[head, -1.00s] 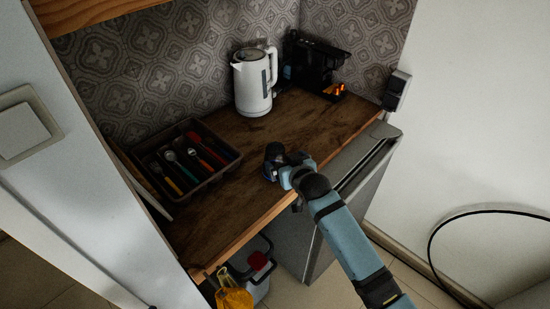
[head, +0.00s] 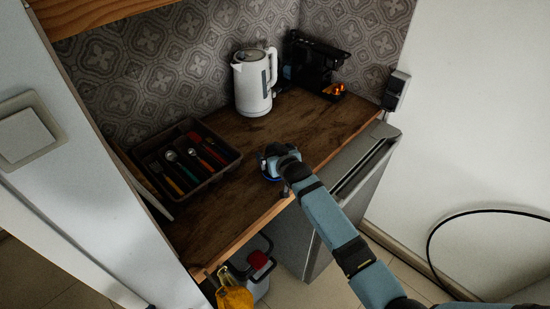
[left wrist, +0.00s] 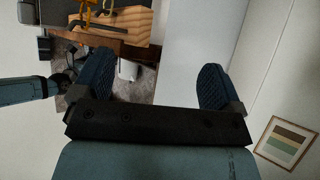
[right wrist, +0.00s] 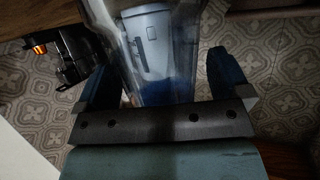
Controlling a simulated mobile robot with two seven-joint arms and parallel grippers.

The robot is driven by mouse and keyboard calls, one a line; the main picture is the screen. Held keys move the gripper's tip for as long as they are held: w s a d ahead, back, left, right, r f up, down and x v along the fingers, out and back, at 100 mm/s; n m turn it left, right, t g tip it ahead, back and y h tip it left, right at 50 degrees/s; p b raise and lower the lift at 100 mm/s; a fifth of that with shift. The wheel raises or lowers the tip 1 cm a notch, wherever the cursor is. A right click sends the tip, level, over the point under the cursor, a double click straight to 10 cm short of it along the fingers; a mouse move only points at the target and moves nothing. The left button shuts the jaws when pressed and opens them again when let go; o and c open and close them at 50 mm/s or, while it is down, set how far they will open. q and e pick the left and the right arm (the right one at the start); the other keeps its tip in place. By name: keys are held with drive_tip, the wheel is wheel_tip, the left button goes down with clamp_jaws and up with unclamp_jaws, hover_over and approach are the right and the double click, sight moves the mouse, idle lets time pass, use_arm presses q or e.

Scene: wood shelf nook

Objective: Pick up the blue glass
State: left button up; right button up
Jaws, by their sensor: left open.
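The blue glass (right wrist: 165,75) is clear with a blue tint and fills the space between the fingers of my right gripper (right wrist: 165,85) in the right wrist view. The fingers are wide apart, one on each side of it. In the head view, my right gripper (head: 272,162) is low over the counter's front part and hides most of the glass, with only bits of blue rim showing. My left gripper (left wrist: 155,88) is open and empty in its wrist view, away from the counter.
On the wooden counter (head: 225,205) stand a white kettle (head: 252,85) at the back, a black coffee machine (head: 312,62) at the back right, and a dark cutlery tray (head: 225,157) at the left. A grey fridge (head: 345,190) is below the counter's right end.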

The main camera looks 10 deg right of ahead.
drive_tip(key=c, duration=1)
wheel_tip(320, 180, up, 20)
drive_tip(key=b, duration=0.1)
